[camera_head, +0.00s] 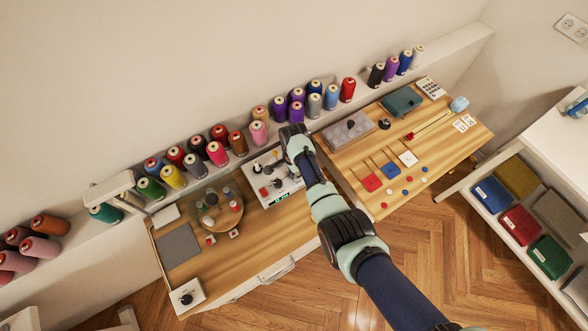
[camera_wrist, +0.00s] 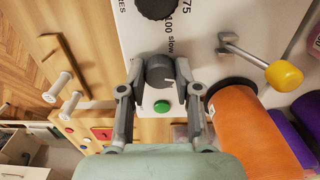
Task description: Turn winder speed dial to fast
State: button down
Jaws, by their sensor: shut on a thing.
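The winder (camera_head: 262,172) is a white panel box on the wooden desk in the head view. Its grey speed dial (camera_wrist: 160,72) sits between my gripper's (camera_wrist: 159,68) two fingers in the wrist view, and the fingers are shut on its sides. The printed word "slow" and the number 100 show beside the dial. A pale mark shows on the dial; I cannot tell exactly which label it points to. In the head view my wrist (camera_head: 296,140) is over the winder's right end and hides the dial.
A green button (camera_wrist: 162,107) lies close to the dial, between the fingers. A black knob (camera_wrist: 157,7) and a yellow-tipped lever (camera_wrist: 284,75) are on the same panel. A large orange spool (camera_wrist: 252,125) stands close by. Several thread spools line the back ledge.

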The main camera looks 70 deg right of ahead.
jog(key=m, duration=0.5)
jog(key=shift+m+p, duration=0.3)
jog(key=shift+d+m, duration=0.1)
jog(key=shift+m, duration=2.1)
jog(key=c, duration=0.8)
grip_release()
notch_tip(320, 180, up, 12)
